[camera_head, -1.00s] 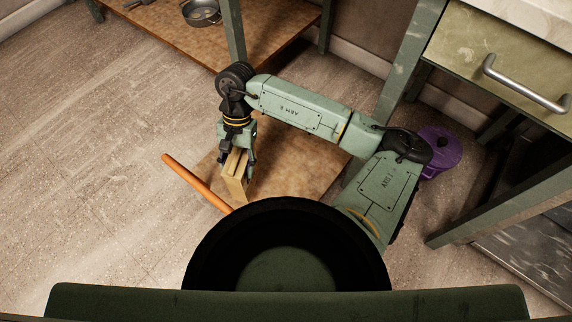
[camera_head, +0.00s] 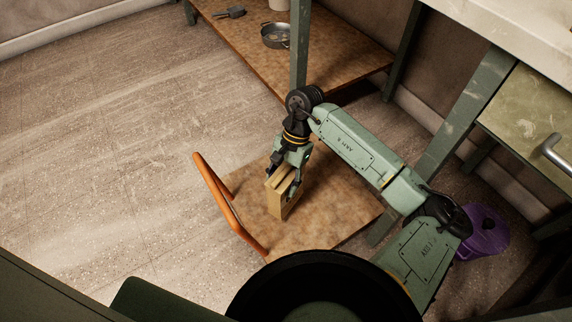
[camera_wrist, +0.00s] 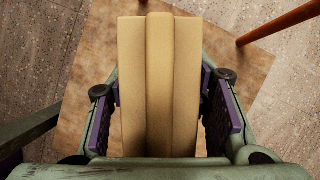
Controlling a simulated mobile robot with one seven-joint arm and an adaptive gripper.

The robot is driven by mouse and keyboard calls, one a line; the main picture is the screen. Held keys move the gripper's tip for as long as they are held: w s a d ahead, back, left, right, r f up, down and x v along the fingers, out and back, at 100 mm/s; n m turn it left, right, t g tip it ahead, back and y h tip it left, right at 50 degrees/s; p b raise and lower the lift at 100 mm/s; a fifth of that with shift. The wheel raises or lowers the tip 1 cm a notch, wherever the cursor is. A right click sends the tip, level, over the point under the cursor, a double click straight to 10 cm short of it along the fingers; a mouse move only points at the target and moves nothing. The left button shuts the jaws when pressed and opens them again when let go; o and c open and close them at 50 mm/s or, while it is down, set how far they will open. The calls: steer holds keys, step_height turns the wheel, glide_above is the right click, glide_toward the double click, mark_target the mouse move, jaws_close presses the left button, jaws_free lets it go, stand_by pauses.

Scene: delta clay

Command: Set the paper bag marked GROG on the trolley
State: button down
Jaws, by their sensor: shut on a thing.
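A tan paper bag (camera_head: 276,201) is held upright between the fingers of my gripper (camera_head: 285,174). In the wrist view the bag (camera_wrist: 160,85) fills the middle, with a purple-padded finger on each side of it. No GROG marking shows on the faces I see. The trolley (camera_head: 330,213) is a low brown board with an orange handle (camera_head: 228,205) at its left. The bag is over the trolley's board; I cannot tell whether its base touches it. The board (camera_wrist: 85,110) also shows below the bag in the wrist view.
A brown low shelf (camera_head: 340,60) at the back holds a metal pan (camera_head: 275,36) and a dark scoop (camera_head: 230,12). A purple lidded pot (camera_head: 483,235) stands on the floor at the right, near a table with a drawer (camera_head: 530,120). Open floor (camera_head: 110,150) lies to the left.

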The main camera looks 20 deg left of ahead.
steer(key=w+a+f+b, duration=0.2)
steer(key=w+a+f, duration=0.2)
steer(key=w, duration=0.6)
steer(key=shift+a+f, duration=0.2)
steer(key=shift+a, duration=0.2)
steer(key=shift+f, duration=0.1)
steer(key=shift+f, duration=0.15)
steer(key=c, duration=0.8)
jaws_free()
steer(key=p+v, duration=0.1)
steer(key=v, duration=1.1)
steer(key=shift+p, duration=0.4)
